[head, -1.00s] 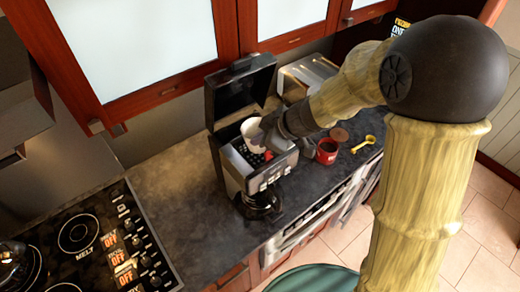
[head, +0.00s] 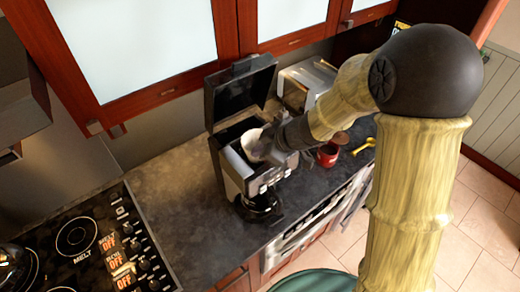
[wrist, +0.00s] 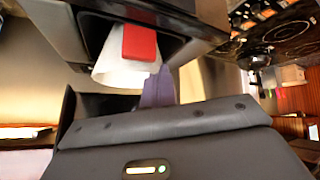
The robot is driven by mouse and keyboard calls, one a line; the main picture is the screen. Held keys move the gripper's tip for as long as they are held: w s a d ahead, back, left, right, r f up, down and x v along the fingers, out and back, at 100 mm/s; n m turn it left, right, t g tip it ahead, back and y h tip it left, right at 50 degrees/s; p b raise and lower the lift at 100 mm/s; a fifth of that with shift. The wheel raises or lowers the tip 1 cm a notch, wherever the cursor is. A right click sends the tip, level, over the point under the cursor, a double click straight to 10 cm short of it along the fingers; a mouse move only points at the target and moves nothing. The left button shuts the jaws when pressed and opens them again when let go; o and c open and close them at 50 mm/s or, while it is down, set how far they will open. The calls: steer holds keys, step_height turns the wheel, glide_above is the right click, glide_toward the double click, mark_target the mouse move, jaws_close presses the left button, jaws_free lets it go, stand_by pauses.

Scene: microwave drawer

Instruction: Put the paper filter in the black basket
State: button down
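The white paper filter (head: 249,139) is a cup shape over the open top of the coffee machine (head: 233,175). My gripper (head: 263,150) is at its right side and appears shut on its wall. In the wrist view, the filter (wrist: 112,68) shows behind a red finger pad (wrist: 140,42) and a purple-grey finger (wrist: 158,88). The filter's lower part is within or just above the machine's dark opening; I cannot tell whether it touches the basket. The black basket is mostly hidden by the filter and gripper.
The machine's black lid (head: 240,90) stands open behind. A red mug (head: 327,154) and a yellow scoop (head: 366,145) are to the right. A glass carafe (head: 260,205) sits below, and a stove (head: 85,240) is at left. The counter between stove and machine is clear.

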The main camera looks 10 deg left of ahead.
steer(key=shift+f, duration=0.45)
steer(key=c, duration=1.7)
jaws_free()
steer(key=shift+r, duration=0.1)
steer(key=p+v, duration=0.1)
steer(key=v, duration=1.2)
steer(key=shift+a+r, duration=0.2)
steer(key=shift+a, duration=0.1)
steer(key=shift+w, duration=0.1)
